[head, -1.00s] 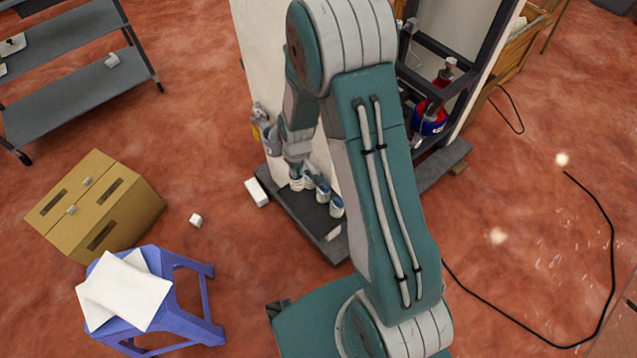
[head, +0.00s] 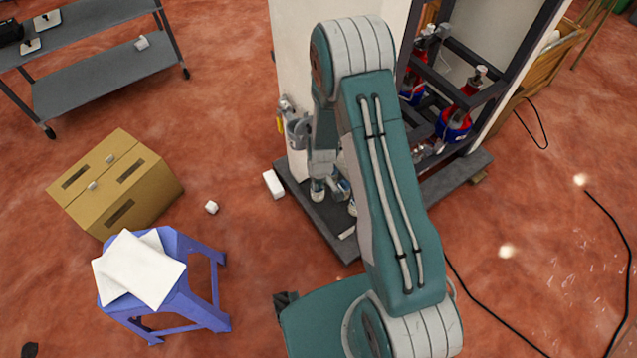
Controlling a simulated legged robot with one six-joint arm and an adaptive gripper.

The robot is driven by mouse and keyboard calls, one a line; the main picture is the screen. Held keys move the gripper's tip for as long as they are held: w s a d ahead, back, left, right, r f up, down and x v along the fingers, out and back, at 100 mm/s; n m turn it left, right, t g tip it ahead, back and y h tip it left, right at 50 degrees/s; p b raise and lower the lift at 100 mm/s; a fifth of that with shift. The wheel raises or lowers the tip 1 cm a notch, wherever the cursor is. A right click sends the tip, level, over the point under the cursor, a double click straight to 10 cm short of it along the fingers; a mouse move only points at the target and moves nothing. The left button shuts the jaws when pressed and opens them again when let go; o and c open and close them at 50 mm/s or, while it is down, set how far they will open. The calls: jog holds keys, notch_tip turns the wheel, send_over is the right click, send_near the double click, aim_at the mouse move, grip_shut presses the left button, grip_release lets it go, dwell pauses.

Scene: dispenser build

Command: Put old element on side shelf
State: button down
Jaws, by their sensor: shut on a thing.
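My gripper (head: 322,172) reaches down beside the white side panel (head: 335,60) of the dispenser, low over a dark ledge (head: 315,208) at its foot. It is shut on an element that my own arm mostly hides, so its shape cannot be told. Small white and blue cylinders (head: 340,187) stand on the ledge close by the gripper. Another short cylinder (head: 318,193) is right under the gripper; I cannot tell whether it is held. The grey shelf rack (head: 105,78) stands apart at the upper left.
A cardboard box (head: 118,185) and a blue stool (head: 190,275) with white sheets stand at the left. A white block (head: 273,184) lies by the ledge and a small white piece (head: 211,207) on the floor. A black cable (head: 490,310) crosses the right floor.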

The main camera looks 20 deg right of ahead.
jog(key=c, duration=0.8)
grip_release()
jog(key=shift+d, duration=0.25)
jog(key=shift+o, duration=0.2)
jog(key=shift+d, duration=0.1)
jog(key=shift+r, duration=0.2)
notch_tip(320, 180, up, 12)
jog(key=s, duration=0.1)
notch_tip(320, 180, up, 9)
jog(key=t, duration=0.1)
send_over(322, 190)
jog(key=s, duration=0.1)
jog(key=s+r+m+t, duration=0.3)
jog(key=s+r, duration=1.6)
jog(key=r, duration=0.2)
jog(key=shift+m+t, duration=0.3)
